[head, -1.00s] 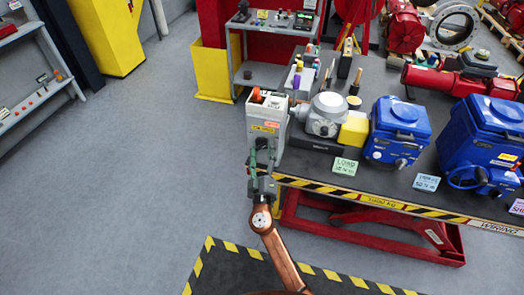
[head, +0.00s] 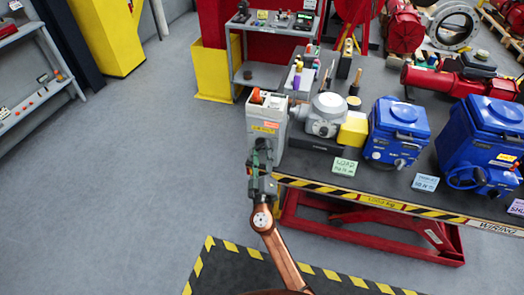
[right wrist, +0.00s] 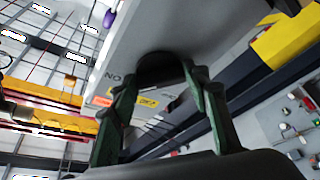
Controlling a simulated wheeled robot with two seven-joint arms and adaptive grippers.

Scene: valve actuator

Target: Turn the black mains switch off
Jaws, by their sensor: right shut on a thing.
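The grey switch box (head: 256,120) stands at the left end of the workbench, with orange parts on top and small labels on its front. My right gripper (head: 262,150) is at the front face of this box. In the right wrist view, the black mains switch (right wrist: 160,68) sits between the two green fingers of my right gripper (right wrist: 160,85), which are shut on it. The fingers cover its sides and part of the labels beside it, so its exact setting cannot be read. In the head view the switch is hidden by the gripper. My left gripper is not in view.
A grey valve actuator (head: 325,115) with a yellow block (head: 353,129) stands right of the box. Blue actuators (head: 398,130) stand further right on the workbench (head: 345,205), which has a striped front edge. The floor (head: 140,170) to the left is clear.

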